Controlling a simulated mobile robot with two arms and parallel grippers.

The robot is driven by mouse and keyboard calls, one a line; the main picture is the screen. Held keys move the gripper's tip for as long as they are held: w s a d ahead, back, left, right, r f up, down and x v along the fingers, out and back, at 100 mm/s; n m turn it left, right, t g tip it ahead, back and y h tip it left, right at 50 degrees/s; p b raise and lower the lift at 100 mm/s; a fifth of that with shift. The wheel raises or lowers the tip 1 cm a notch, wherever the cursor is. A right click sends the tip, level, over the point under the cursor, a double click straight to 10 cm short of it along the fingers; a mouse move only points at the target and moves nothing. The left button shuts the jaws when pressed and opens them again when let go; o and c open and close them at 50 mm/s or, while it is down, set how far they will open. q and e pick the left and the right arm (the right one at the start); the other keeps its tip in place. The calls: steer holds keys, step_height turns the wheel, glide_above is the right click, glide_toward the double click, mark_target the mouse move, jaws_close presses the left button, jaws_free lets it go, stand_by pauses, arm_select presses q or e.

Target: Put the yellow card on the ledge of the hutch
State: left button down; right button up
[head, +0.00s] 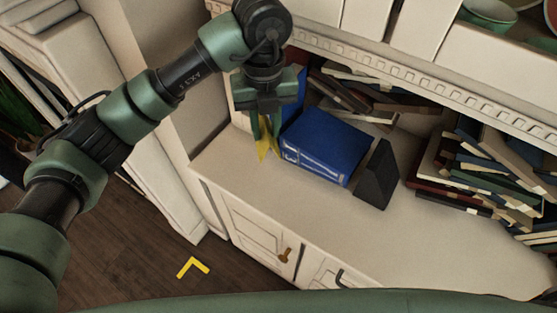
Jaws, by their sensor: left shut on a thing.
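The yellow card (267,148) is between the fingers of my left gripper (265,135), which is shut on it and points down. Part of the card is hidden by the fingers. The gripper is over the left part of the hutch's pale ledge (235,163), just left of a thick blue book. I cannot tell whether the card touches the ledge. My right gripper is not in view.
The blue book (325,145) lies on the ledge, with a dark wedge-shaped object (377,178) to its right. Piles of books (480,170) fill the right and back. The ledge's front is bare. A yellow L-shaped mark (193,267) is on the floor.

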arm_select(q)
step_height(320, 180, down, 17)
steer(key=p, duration=0.3)
steer(key=c, duration=1.1)
jaws_free()
steer(key=shift+c, duration=0.2)
step_height(320, 180, up, 12)
steer(key=b, duration=0.3)
